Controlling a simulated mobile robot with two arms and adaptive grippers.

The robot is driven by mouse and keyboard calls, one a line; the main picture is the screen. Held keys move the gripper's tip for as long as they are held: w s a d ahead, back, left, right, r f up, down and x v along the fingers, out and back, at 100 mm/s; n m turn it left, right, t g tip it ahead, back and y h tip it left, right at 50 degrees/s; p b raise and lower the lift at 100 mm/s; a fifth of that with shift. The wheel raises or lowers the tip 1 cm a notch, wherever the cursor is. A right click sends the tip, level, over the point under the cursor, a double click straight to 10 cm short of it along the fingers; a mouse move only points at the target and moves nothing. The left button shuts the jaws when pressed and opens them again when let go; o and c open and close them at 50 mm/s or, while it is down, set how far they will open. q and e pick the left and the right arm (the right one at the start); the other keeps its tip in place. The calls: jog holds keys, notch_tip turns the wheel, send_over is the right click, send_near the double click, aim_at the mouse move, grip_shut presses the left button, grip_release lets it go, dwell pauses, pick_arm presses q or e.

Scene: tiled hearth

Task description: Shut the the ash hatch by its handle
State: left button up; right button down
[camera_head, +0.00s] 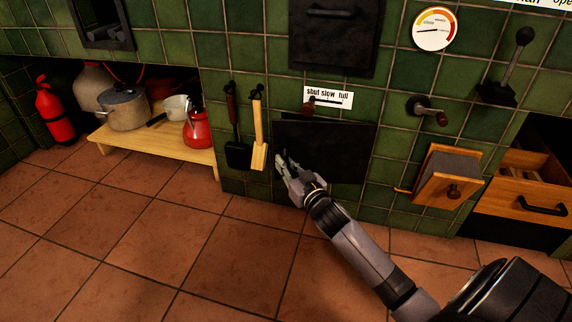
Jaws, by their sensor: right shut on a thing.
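The ash hatch appears to be the dark, flat square panel (340,150) low in the green tiled wall, below a small white sign. My right gripper (285,163) is at the lower left part of this panel. Its fingers are shut on what looks like the hatch handle, which the fingers mostly hide. My right forearm comes up from the lower right. My left gripper is not in view.
A shovel (236,153) and a wooden-handled brush (258,140) hang just left of the hatch. A wooden box with a knob (450,180) and an open drawer (530,205) stick out at right. A low shelf (160,148) holds pots and a red kettle. The tiled floor is clear.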

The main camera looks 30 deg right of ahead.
jog(key=shift+w, duration=0.1)
dwell(0.6)
jog(key=shift+w+d+r+h, duration=0.1)
jog(key=shift+w+d+h, duration=0.05)
jog(key=shift+w+h, duration=0.15)
jog(key=shift+m+h, duration=0.9)
jog(key=w+d, duration=0.1)
jog(key=w+d+p, duration=0.1)
jog(key=w, duration=0.1)
jog(key=w+d, duration=0.1)
jog(key=shift+w+r, duration=0.1)
jog(key=shift+w, duration=0.15)
jog(key=shift+w+d+g, duration=0.15)
jog(key=shift+w+g, duration=0.1)
jog(key=shift+g, duration=0.05)
jog(key=shift+d+h, duration=0.15)
jog(key=shift+h, duration=0.15)
jog(key=c, duration=1.6)
grip_release()
jog(key=shift+s+d, duration=0.1)
jog(key=shift+s, duration=0.05)
jog(key=shift+d, duration=0.1)
